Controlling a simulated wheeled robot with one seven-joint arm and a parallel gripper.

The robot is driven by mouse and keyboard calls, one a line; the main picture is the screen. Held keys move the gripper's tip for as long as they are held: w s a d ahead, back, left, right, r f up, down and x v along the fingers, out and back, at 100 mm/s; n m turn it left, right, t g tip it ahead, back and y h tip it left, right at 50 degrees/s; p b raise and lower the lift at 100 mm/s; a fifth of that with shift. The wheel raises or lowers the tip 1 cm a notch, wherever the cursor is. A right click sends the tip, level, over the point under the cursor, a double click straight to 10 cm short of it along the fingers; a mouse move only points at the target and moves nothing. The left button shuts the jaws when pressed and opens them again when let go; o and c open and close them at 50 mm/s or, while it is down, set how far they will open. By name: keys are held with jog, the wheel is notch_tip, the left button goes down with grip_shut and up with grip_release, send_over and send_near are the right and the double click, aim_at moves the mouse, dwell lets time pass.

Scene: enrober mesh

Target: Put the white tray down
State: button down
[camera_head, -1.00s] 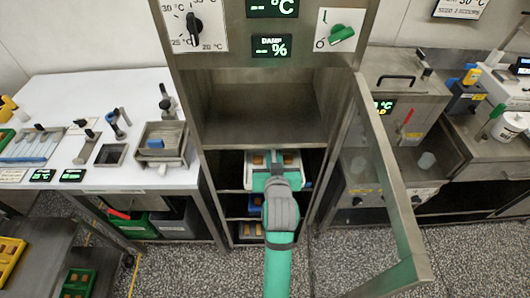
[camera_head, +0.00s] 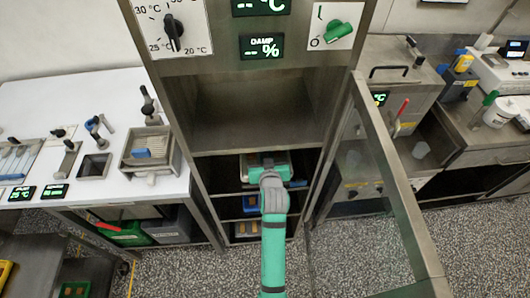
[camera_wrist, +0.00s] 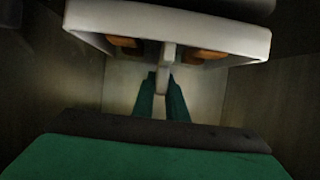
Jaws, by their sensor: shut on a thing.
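The white tray (camera_wrist: 230,38) fills the top of the wrist view, with brown pieces (camera_wrist: 125,42) in it. My gripper (camera_wrist: 165,92) is shut on a part of the tray that juts towards me at its middle. In the head view the tray (camera_head: 283,160) is inside the open cabinet, at the upper shelf level. My gripper there (camera_head: 268,174) reaches in from the front and hides part of the tray. I cannot tell whether the tray touches a shelf.
The cabinet (camera_head: 215,190) has lower shelves with a blue tray (camera_head: 250,204) and other trays below. Its glass door (camera_head: 385,190) stands open at the right of my arm. A white worktop (camera_head: 60,105) with tools is at the left.

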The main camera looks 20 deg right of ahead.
jog(key=shift+w+f, duration=0.15)
jog(key=shift+f, duration=0.05)
jog(key=shift+a+f, duration=0.1)
jog(key=c, duration=1.8)
grip_release()
jog(key=shift+f, duration=0.1)
jog(key=shift+o, duration=0.2)
